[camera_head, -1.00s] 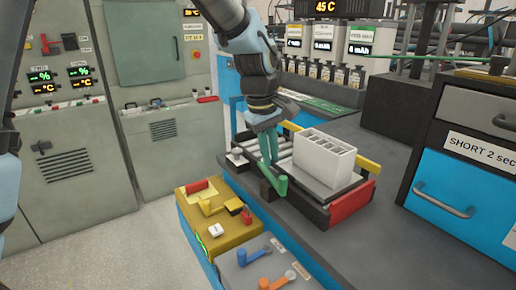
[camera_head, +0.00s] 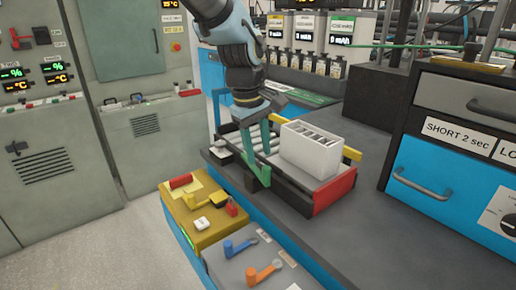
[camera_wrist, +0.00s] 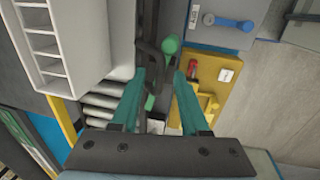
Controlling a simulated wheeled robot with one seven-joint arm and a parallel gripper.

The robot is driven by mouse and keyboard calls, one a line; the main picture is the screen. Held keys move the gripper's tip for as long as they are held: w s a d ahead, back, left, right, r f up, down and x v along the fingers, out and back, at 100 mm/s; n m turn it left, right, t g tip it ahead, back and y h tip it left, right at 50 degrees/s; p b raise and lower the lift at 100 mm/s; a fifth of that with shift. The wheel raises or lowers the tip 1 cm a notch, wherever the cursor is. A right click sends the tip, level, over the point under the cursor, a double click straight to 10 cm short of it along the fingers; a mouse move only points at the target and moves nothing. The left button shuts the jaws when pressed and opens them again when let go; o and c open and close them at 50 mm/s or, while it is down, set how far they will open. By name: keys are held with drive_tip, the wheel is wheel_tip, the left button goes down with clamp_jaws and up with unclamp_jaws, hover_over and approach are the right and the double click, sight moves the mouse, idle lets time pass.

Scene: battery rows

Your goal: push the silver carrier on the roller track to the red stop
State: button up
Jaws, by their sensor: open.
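The silver carrier (camera_head: 308,152) is a pale box with open slots on top. It stands upright on the roller track (camera_head: 228,158), towards the end with the red stop (camera_head: 334,190). Whether it touches the stop I cannot tell. The carrier also shows at upper left in the wrist view (camera_wrist: 62,50). My gripper (camera_head: 258,165) is open, with teal fingers pointing down at the track's near side, left of the carrier. In the wrist view, my gripper (camera_wrist: 160,75) has a dark lever with a green knob (camera_wrist: 170,44) just beyond and between its fingertips. The stop is not seen there.
A yellow box (camera_head: 205,235) with a red handle and small switches stands in front of the track. A grey box with blue and orange levers (camera_head: 264,273) is beside it. Yellow bars (camera_head: 352,154) edge the track. Drawers (camera_head: 440,180) stand at right; bare bench lies between.

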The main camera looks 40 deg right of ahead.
wheel_tip(320, 180, up, 11)
drive_tip(key=a+b, duration=0.1)
drive_tip(key=a, duration=0.1)
drive_tip(key=shift+f, duration=0.2)
drive_tip(key=shift+w, duration=0.1)
idle(0.5)
drive_tip(key=w+a+f+t, duration=0.1)
drive_tip(key=w+a+f, duration=0.3)
drive_tip(key=w+a, duration=0.45)
drive_tip(key=w+a+f, duration=0.5)
drive_tip(key=a, duration=0.7)
drive_tip(key=s+a+f+y, duration=0.1)
drive_tip(key=a+f, duration=0.2)
drive_tip(key=a, duration=0.7)
drive_tip(key=s+a+f, duration=0.1)
drive_tip(key=a+f, duration=0.2)
drive_tip(key=a, duration=0.8)
drive_tip(key=shift+s+f+m+t+y, duration=0.15)
drive_tip(key=shift+f+m+t+y, duration=0.25)
drive_tip(key=shift+o, duration=0.2)
drive_tip(key=shift+a, duration=0.1)
